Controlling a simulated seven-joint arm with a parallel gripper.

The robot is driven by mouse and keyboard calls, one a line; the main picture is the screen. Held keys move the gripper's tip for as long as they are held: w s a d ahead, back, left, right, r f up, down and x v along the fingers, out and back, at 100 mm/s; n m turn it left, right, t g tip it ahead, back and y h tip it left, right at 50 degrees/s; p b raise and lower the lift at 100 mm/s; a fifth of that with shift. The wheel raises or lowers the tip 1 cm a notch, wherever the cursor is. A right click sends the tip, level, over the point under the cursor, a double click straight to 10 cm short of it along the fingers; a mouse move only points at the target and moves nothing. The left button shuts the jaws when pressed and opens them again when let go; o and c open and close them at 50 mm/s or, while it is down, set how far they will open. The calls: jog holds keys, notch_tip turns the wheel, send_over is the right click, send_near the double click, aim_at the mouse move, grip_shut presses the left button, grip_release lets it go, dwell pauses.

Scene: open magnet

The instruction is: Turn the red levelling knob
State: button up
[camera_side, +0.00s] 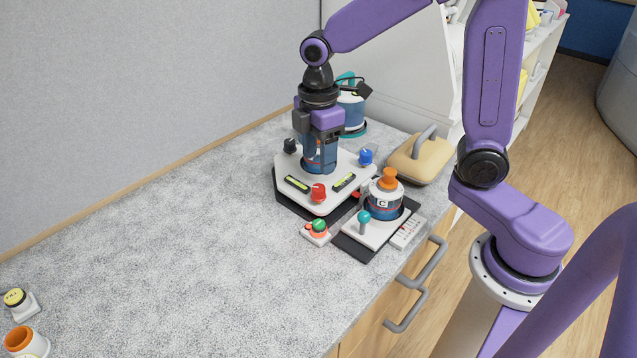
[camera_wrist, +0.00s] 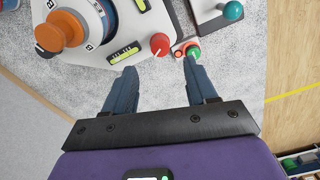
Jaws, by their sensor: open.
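The red levelling knob (camera_side: 318,192) stands at the front corner of a white levelling plate (camera_side: 284,170). In the wrist view the red knob (camera_wrist: 159,44) shows just beyond my fingertips, between their lines. My gripper (camera_side: 318,160) points down over the plate in the side view; its fingertips are hard to tell from the blue canister behind them. In the wrist view my gripper (camera_wrist: 160,67) has its two blue fingers wide apart, with nothing between them. I cannot tell how high the fingertips are above the knob.
The plate also carries a blue knob (camera_side: 366,157), a dark knob (camera_side: 290,146) and green level vials (camera_wrist: 125,53). A small box with a green button (camera_side: 319,227) sits in front. A canister marked C (camera_side: 385,199) stands to the right. The left counter is mostly clear.

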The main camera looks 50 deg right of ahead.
aim_at(319, 187)
notch_tip(319, 187, down, 8)
jog(key=shift+r, duration=0.1)
dwell(0.4)
jog(key=c, duration=1.1)
